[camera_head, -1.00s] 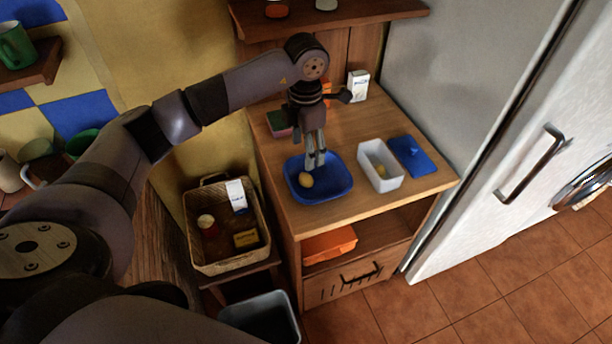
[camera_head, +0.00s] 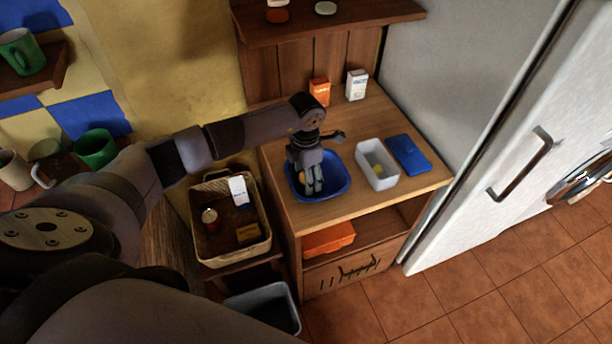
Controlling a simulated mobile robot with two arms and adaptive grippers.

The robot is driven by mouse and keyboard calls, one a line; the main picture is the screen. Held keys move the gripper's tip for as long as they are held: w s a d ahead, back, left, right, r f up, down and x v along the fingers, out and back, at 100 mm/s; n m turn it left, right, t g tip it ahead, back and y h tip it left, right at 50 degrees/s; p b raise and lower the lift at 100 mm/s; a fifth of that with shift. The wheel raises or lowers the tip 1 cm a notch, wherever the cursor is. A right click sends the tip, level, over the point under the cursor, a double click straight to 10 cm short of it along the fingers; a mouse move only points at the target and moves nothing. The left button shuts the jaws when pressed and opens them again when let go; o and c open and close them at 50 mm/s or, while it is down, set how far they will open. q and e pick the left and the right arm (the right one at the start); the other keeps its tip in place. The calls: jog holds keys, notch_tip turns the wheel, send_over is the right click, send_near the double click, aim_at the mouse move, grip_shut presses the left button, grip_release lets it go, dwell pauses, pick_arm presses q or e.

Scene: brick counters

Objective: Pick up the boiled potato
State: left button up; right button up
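A blue tray (camera_head: 344,187) stands on the wooden counter. My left gripper (camera_head: 314,188) points down into it, with its fingertips low inside. A small yellowish round thing, which looks like the boiled potato (camera_head: 301,184), shows at the left side of the fingers and is mostly hidden by them. I cannot tell whether the fingers are closed on it. A white container (camera_head: 378,174) to the right of the tray holds another small yellow piece (camera_head: 379,169). My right gripper is not in view.
A blue lid (camera_head: 407,154) lies right of the white container. An orange carton (camera_head: 320,91) and a white carton (camera_head: 356,85) stand at the back. A wicker basket (camera_head: 231,255) with items is left of the counter. The fridge (camera_head: 480,165) stands at the right.

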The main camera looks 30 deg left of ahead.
pick_arm(q)
jog(key=shift+c, duration=0.6)
jog(key=c, duration=1.1)
jog(key=shift+r, duration=0.15)
notch_tip(320, 180, up, 20)
jog(key=b, duration=0.5)
